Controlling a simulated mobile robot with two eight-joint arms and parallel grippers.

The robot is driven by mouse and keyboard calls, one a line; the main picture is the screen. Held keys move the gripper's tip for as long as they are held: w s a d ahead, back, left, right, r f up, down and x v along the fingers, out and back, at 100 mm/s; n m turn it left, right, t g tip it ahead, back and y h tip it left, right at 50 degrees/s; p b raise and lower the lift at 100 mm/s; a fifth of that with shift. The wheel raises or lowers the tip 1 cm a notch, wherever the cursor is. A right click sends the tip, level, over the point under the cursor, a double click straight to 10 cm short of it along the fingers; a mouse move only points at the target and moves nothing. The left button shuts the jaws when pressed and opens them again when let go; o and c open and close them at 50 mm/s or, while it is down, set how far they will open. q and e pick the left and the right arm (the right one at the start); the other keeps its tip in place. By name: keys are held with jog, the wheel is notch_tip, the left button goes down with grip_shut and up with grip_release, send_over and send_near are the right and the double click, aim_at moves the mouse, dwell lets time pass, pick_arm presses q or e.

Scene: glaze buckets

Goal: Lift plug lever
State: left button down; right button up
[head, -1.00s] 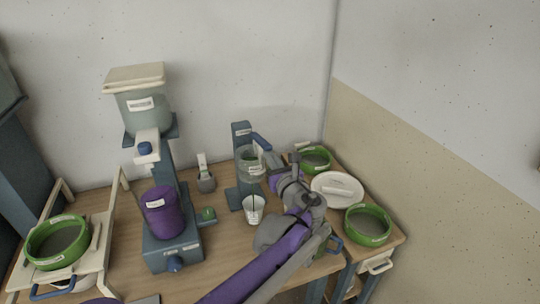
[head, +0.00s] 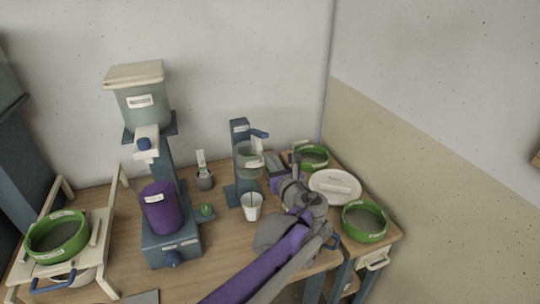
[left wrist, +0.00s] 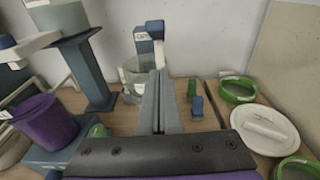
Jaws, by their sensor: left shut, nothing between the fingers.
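The blue plug lever (head: 259,134) sticks out to the right from the top of a blue stand (head: 239,128). It lies close to level and also shows in the left wrist view (left wrist: 155,29). A clear vessel (head: 249,160) hangs on the stand, with a white cup (head: 252,207) below it. My left gripper (head: 271,162) is shut and empty, just right of the vessel and below the lever. In the left wrist view its closed fingers (left wrist: 160,78) point up toward the lever; whether they touch it I cannot tell. My right gripper is out of view.
A larger blue stand with a lidded bucket (head: 145,107) and a purple bucket (head: 161,208) stands at left. A cream rack with another green sieve (head: 57,235) is at far left.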

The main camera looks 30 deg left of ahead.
pick_arm(q)
jog(key=r+v, duration=0.1)
jog(key=v, duration=0.7)
jog(key=shift+s+d, duration=0.2)
jog(key=shift+s, duration=0.1)
